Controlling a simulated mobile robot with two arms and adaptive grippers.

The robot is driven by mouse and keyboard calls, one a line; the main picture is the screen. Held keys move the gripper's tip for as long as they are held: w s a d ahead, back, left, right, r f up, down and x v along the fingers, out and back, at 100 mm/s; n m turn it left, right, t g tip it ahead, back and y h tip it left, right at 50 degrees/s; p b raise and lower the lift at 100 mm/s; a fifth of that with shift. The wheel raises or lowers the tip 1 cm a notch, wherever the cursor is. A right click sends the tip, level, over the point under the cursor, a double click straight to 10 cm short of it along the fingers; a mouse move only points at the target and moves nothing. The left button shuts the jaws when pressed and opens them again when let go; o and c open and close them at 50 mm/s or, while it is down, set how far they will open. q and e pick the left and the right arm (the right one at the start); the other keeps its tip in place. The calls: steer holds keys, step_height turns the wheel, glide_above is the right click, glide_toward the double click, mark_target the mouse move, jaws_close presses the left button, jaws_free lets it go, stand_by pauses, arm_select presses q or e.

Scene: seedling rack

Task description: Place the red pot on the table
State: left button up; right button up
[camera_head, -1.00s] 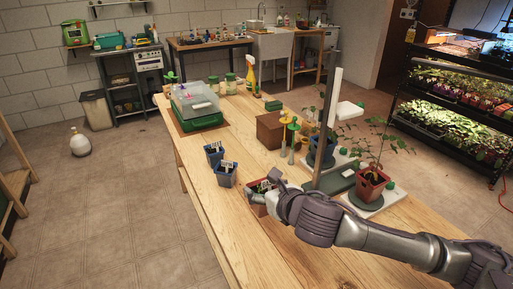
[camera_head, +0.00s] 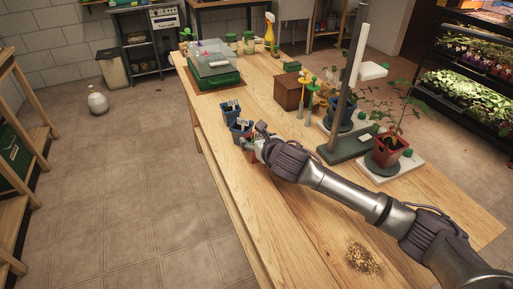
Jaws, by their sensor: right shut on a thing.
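My right gripper (camera_head: 256,142) is shut on a small red pot (camera_head: 249,147), which is mostly hidden behind the fingers. It is low over the wooden table (camera_head: 225,175), near the left edge; I cannot tell whether the pot touches the wood. The pot is just in front of two small blue pots with labels, the nearer one (camera_head: 239,130) and the farther one (camera_head: 230,112). A larger red pot with a leafy plant (camera_head: 388,152) stands on a white base at the right. My left gripper is out of view.
A dark upright post on a green base (camera_head: 345,148) stands right of my arm. A brown box (camera_head: 290,92) and a clear-lidded green tray (camera_head: 213,76) are farther back. Spilled soil (camera_head: 364,257) lies on the near table. Bare wood lies left of my forearm.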

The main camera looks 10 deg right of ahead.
steer(key=shift+f, duration=1.55)
steer(key=o, duration=1.2)
steer(key=shift+f, duration=0.1)
steer(key=shift+s, duration=0.1)
steer(key=v, duration=1.2)
steer(key=shift+r, duration=0.25)
